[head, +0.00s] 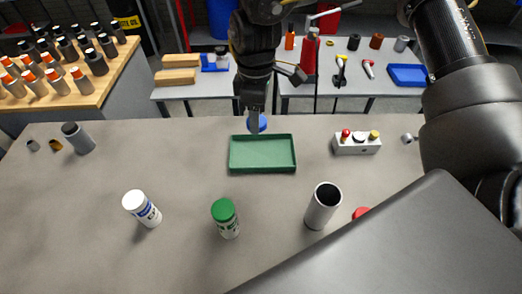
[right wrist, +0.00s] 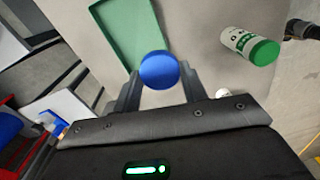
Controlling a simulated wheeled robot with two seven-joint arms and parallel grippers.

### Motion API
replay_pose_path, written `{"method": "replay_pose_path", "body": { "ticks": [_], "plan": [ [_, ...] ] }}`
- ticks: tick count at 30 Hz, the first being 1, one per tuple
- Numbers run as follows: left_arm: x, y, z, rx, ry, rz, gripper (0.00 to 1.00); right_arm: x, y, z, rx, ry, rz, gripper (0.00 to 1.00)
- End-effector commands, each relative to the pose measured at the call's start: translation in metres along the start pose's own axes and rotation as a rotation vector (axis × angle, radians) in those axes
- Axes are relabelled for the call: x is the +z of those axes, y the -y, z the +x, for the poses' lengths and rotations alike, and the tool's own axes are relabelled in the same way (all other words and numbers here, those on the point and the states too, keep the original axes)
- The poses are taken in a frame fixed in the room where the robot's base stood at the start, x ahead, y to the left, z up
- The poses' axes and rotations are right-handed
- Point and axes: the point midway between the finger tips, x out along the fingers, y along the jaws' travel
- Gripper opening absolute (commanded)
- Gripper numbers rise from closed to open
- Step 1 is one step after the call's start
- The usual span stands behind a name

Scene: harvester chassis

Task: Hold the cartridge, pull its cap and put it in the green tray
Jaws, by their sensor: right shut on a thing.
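My right gripper (head: 257,118) is shut on a blue cap (head: 257,124), which shows between its two fingers in the right wrist view (right wrist: 158,70). The cap appears just past the far edge of the green tray (head: 262,170); its height above the table is hard to tell. The tray looks empty and also shows in the right wrist view (right wrist: 130,30). A white cartridge with a blue-marked label (head: 143,209) stands at the front left, without a blue cap on it. I cannot see my left gripper.
A green-capped cartridge (head: 226,219) and an open grey cylinder (head: 322,206) stand near the front. A red item (head: 360,212) is partly hidden beside it. A button box (head: 357,143) is right of the tray.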

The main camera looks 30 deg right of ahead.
Motion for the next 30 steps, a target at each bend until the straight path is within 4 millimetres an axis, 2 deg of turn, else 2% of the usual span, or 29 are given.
{"method": "replay_pose_path", "body": {
  "ticks": [1,9,15,18,21,27,30],
  "plan": [
    [-0.001,0.000,-0.009,0.000,0.000,0.000,0.68,-0.001,0.008,0.003,-0.004,0.013,-0.173,0.22],
    [-0.002,0.000,-0.029,0.000,0.001,0.000,0.68,-0.007,0.047,0.032,-0.002,0.061,-1.178,0.22],
    [-0.003,0.000,-0.040,0.000,0.001,0.001,0.68,-0.011,0.073,0.047,0.000,0.087,-1.783,0.22],
    [-0.003,0.000,-0.043,0.000,0.002,0.001,0.68,-0.013,0.081,0.051,0.000,0.097,-1.982,0.22],
    [-0.003,0.001,-0.044,0.000,0.002,0.001,0.68,-0.013,0.086,0.054,0.002,0.103,-2.107,0.22],
    [-0.003,0.001,-0.044,0.000,0.002,0.001,0.68,-0.014,0.089,0.056,0.001,0.106,-2.182,0.22],
    [-0.003,0.001,-0.047,0.000,0.002,0.000,0.68,-0.013,0.083,0.057,0.000,0.105,-2.177,0.22]
  ]
}}
